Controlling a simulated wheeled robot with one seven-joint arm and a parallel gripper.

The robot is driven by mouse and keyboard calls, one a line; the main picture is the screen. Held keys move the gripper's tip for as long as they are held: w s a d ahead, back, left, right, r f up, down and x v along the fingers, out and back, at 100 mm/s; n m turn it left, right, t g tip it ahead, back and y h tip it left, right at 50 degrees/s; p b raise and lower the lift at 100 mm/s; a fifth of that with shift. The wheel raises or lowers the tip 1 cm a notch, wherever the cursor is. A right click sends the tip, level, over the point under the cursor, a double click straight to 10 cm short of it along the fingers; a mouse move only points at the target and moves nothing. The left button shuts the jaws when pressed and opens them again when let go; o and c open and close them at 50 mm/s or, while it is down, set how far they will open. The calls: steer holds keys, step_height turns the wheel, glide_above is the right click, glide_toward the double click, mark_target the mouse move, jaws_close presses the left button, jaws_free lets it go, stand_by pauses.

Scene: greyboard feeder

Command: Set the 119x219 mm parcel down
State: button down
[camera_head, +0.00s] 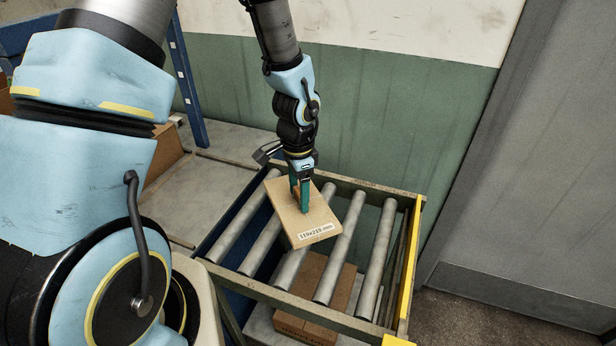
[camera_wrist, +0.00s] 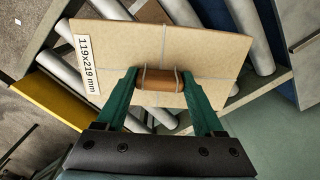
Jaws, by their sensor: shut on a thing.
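The parcel (camera_head: 284,215) is a flat tan box with a white label reading 119x219 mm. It is over the roller conveyor (camera_head: 258,289) in the head view, near its far left part. My gripper (camera_head: 301,205) has its green fingers shut on a brown handle on the parcel's top. The wrist view also shows the parcel (camera_wrist: 206,52), with my gripper (camera_wrist: 162,84) closed around the handle (camera_wrist: 157,95) and string running across the face. The parcel sits at an angle to the rollers. I cannot tell whether its underside touches them.
Another brown box (camera_head: 312,288) lies beneath the rollers. Bare rollers (camera_head: 374,262) lie to the right of the parcel, bounded by a yellow side rail (camera_head: 410,272). A green-and-white wall (camera_head: 400,110) stands behind. A grey worktop (camera_head: 205,200) is at left.

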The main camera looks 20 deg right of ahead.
mark_target(300, 214)
steer(key=shift+w+d+f, duration=0.1)
steer(key=shift+w+f, duration=0.05)
steer(key=shift+f, duration=0.05)
step_height(300, 214, down, 6)
steer(key=b, duration=0.5)
steer(key=shift+f+b, duration=0.2)
steer(key=shift+b, duration=0.15)
steer(key=shift+f+b, duration=0.45)
steer(key=shift+f, duration=0.15)
jaws_free()
steer(key=shift+r, duration=0.1)
step_height(300, 214, up, 11)
steer(key=shift+f+b, duration=0.2)
steer(key=shift+b, duration=0.4)
steer(key=a+r+n, duration=0.3)
steer(key=a+n, duration=0.5)
steer(key=a, duration=0.4)
steer(key=w+a+r+n+t, duration=0.1)
steer(key=a+r+n, duration=0.2)
steer(key=a+n, duration=0.5)
steer(key=a, duration=0.5)
steer(key=shift+a+n+t, duration=0.15)
steer(key=shift+n+t, duration=0.15)
